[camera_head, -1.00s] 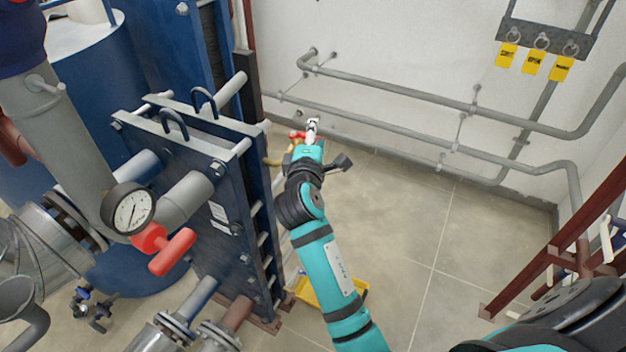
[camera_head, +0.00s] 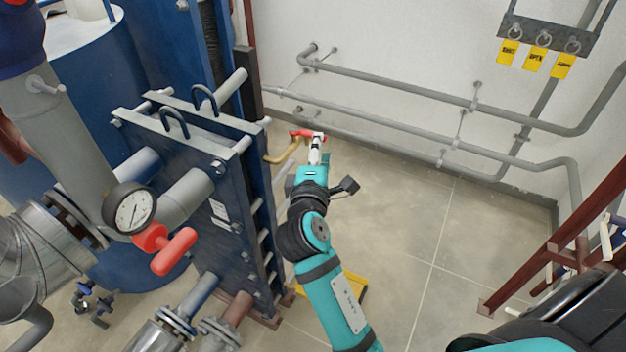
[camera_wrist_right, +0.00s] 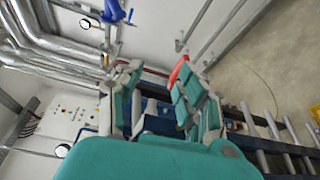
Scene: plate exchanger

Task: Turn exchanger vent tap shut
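A small tap with a red handle (camera_head: 302,134) on a curved brass pipe (camera_head: 285,154) sticks out behind the blue plate exchanger (camera_head: 235,190). My right gripper (camera_head: 317,139) is at the right end of this handle in the head view, overlapping it there. In the wrist view my right gripper (camera_wrist_right: 155,92) has its two fingers well apart. The red handle (camera_wrist_right: 179,72) shows by the tip of the right-hand finger, partly hidden by it. I cannot tell whether they touch. My left gripper is not in view.
A red T-handle (camera_head: 172,250) and a pressure gauge (camera_head: 130,209) sit on pipework at the left. Grey pipes (camera_head: 400,93) run along the back wall, with yellow tags (camera_head: 536,59) above. A yellow object (camera_head: 352,287) lies behind my arm.

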